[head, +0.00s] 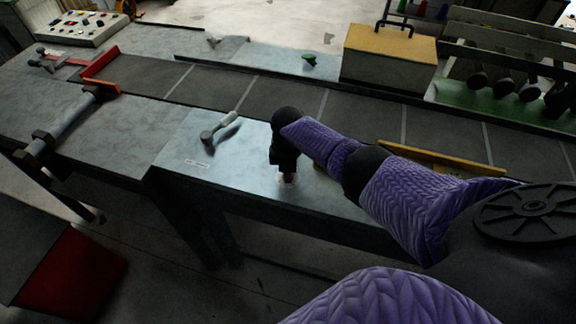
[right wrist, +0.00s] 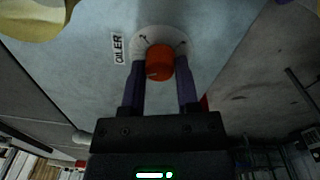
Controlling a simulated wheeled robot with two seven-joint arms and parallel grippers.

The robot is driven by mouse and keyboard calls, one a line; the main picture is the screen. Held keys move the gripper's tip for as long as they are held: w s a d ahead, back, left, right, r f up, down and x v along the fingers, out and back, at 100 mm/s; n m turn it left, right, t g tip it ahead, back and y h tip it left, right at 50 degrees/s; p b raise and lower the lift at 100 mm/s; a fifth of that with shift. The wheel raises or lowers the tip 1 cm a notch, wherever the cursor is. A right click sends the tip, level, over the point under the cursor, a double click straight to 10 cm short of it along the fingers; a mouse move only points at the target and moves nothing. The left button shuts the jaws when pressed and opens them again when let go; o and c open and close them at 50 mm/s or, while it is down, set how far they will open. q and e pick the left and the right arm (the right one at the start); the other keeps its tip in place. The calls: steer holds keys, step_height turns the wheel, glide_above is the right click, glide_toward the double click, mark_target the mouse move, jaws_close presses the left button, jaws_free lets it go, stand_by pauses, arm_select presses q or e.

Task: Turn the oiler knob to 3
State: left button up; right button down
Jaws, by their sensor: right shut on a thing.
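The oiler knob (right wrist: 159,64) is a short orange-red cylinder on a round white dial plate (right wrist: 143,44) with dark marks. A white label reading OILER (right wrist: 118,48) lies beside the dial in the right wrist view. My right gripper (right wrist: 161,72) is shut on the knob, with one purple finger on each side of it. The numbers on the dial are too small or hidden to read, so I cannot tell the knob's setting. In the head view my right gripper (head: 287,176) points down at the near edge of the blue-grey panel and mostly hides the knob. My left gripper is out of view.
A grey lever (head: 222,125) stands on the panel left of my right gripper, with a small white label (head: 197,163) nearby. A dark conveyor belt (head: 285,103) runs behind. A yellow box (head: 388,58) with a black handle stands beyond it. A yellow rail (head: 440,158) lies at right.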

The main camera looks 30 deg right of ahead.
steer(key=m, duration=0.4)
steer(key=shift+m+p, duration=0.3)
steer(key=shift+p, duration=0.05)
steer(key=m, duration=0.3)
steer(key=shift+m, duration=0.3)
steer(key=m, duration=0.8)
steer(key=shift+g, duration=0.3)
steer(key=m, duration=0.4)
steer(key=shift+m, duration=0.3)
steer(key=m, duration=0.3)
steer(key=shift+m, duration=0.4)
steer(key=m, duration=0.4)
steer(key=shift+m, duration=2)
